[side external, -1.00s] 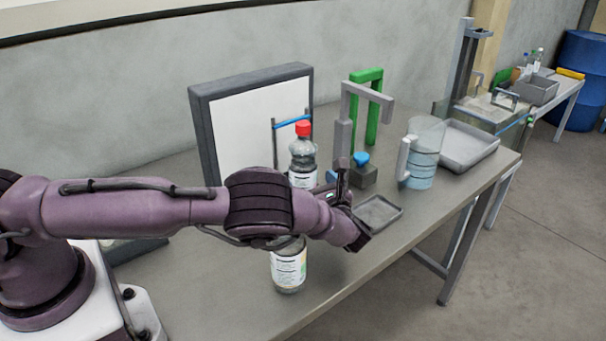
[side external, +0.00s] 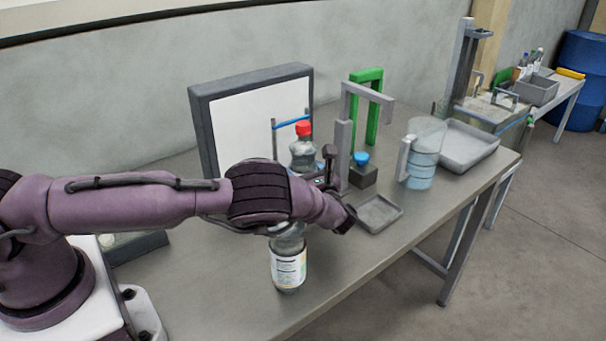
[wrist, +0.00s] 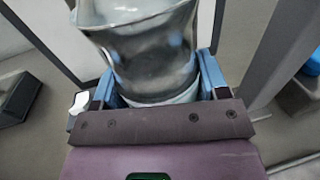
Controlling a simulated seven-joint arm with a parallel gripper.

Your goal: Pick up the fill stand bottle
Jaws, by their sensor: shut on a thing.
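A clear bottle with a red cap (side external: 304,129) stands upright in front of the white panel, its lower part hidden by my arm. My gripper (side external: 325,172) is beside it, mostly hidden behind my wrist in the side view. In the wrist view, the blue fingers of my gripper (wrist: 158,80) are shut on a clear bottle (wrist: 155,60) with a white label edge low down; its cap is out of frame. It appears to be the red-capped one. A second clear bottle (side external: 288,268) with a white label stands nearer the table's front, its top hidden by my arm.
A grey post stand (side external: 343,150) with a blue funnel-like piece (side external: 361,159), a green frame (side external: 373,115), a jug of bluish liquid (side external: 421,170), a small tray (side external: 379,214) and a larger tray (side external: 466,147) stand to the right. The front right tabletop is clear.

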